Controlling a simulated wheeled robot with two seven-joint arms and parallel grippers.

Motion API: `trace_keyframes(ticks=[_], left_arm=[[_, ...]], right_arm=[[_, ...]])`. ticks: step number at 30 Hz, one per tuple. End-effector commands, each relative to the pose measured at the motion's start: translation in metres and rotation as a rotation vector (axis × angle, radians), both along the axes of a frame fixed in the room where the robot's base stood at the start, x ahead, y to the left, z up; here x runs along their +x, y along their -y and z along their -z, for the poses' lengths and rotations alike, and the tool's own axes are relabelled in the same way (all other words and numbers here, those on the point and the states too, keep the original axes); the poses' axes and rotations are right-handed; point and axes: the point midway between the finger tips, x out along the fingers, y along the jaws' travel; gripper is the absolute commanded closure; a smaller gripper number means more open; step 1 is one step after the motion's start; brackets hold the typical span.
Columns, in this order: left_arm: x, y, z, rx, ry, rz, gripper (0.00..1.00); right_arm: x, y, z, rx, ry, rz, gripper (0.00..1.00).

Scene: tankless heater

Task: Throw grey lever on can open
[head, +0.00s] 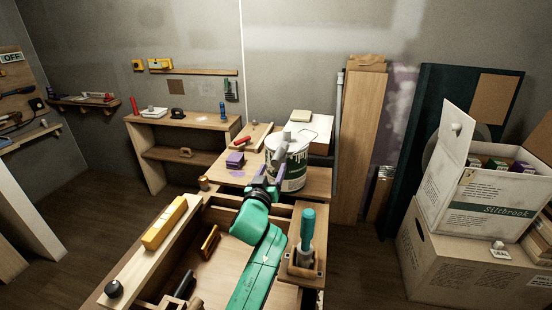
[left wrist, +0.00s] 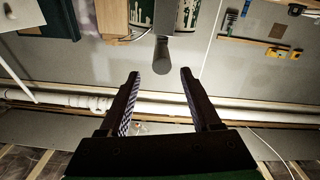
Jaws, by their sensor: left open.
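A white can (head: 296,178) with a green label stands on the wooden bench in the head view. In the left wrist view, the picture is turned over; the lever (left wrist: 161,55) hangs from the top as a grey bar with a rounded end, in front of the can (left wrist: 205,18). My left gripper (head: 266,157) is open in front of the can. Its fingers (left wrist: 159,74) lie on both sides of the lever's line, and the lever's end appears between the tips. Contact cannot be told. My right gripper is not in view.
A purple block (head: 235,160) and a red-handled tool (head: 242,143) lie left of the can. A teal-handled tool (head: 307,229) stands in a wooden holder right of my arm. A yellow level (head: 165,223) lies at the left. Boxes (head: 470,245) stand at the right.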

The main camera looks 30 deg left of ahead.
Motion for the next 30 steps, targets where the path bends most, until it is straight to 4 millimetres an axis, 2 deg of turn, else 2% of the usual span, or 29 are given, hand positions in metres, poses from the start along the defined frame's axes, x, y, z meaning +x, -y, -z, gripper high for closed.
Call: trace_keyframes(ticks=[3,7,11,17,19,22,23,30], left_arm=[[0.028,-0.008,-0.003,0.0,0.002,-0.001,0.36],[0.048,-0.013,-0.001,0.001,0.001,-0.001,0.36],[0.056,-0.015,0.0,0.0,0.0,0.0,0.36],[0.057,-0.015,0.001,0.001,-0.001,0.0,0.36],[0.056,-0.015,0.001,0.001,-0.001,0.0,0.55],[0.056,-0.015,0.001,0.001,-0.001,0.0,0.93],[0.056,-0.015,0.001,0.001,-0.001,-0.001,1.0],[0.056,-0.015,0.001,0.001,-0.003,-0.001,1.0]], right_arm=[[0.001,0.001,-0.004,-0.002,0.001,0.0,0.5],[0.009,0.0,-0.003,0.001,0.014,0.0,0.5],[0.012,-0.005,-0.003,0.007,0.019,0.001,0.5],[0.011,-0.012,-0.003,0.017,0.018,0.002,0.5],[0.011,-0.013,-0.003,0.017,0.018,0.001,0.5],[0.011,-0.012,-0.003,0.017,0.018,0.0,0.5],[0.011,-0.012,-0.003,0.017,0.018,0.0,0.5],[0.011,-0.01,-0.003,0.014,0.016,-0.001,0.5]])
